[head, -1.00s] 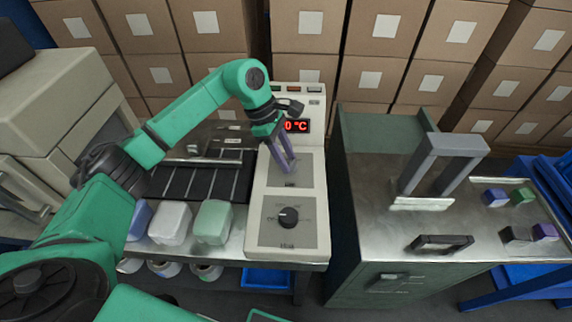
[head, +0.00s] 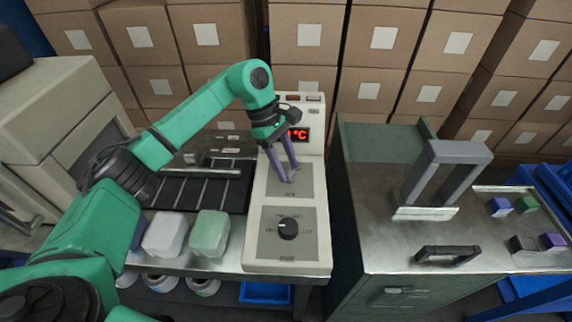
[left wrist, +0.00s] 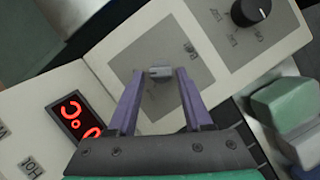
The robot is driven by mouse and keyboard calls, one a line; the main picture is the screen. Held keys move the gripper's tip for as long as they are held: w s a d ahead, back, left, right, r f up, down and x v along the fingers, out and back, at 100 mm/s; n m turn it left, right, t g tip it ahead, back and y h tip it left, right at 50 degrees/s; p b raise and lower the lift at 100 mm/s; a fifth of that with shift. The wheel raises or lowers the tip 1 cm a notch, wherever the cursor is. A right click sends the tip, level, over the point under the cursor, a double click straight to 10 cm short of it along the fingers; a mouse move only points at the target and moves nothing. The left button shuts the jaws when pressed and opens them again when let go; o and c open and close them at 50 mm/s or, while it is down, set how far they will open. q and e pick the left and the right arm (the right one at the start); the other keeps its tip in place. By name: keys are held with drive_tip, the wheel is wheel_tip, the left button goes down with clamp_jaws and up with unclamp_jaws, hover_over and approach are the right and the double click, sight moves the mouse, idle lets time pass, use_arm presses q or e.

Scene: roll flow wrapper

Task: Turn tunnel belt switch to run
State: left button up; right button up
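The light control panel (head: 256,246) has two grey switch plates. The upper plate carries a small grey switch knob (left wrist: 160,72), largely hidden by my fingers in the head view. The lower plate carries a round black dial (head: 288,228), also seen in the left wrist view (left wrist: 251,12). My left gripper (head: 285,178) is open over the upper plate. In the left wrist view its purple fingertips (left wrist: 158,73) stand on either side of the grey knob, with visible gaps. My right gripper is out of view.
A red °C display (head: 298,134) is on the panel's raised back. Left of the panel are a dark slatted conveyor (head: 205,188), a white block (head: 165,234) and a green block (head: 209,234). A steel-topped cabinet (head: 385,236) with a grey arch (head: 462,150) stands right.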

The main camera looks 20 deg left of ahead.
use_arm(q)
drive_tip(key=shift+o, duration=0.6)
drive_tip(key=v, duration=1.4)
drive_tip(key=shift+r, duration=0.25)
drive_tip(key=shift+a, duration=0.1)
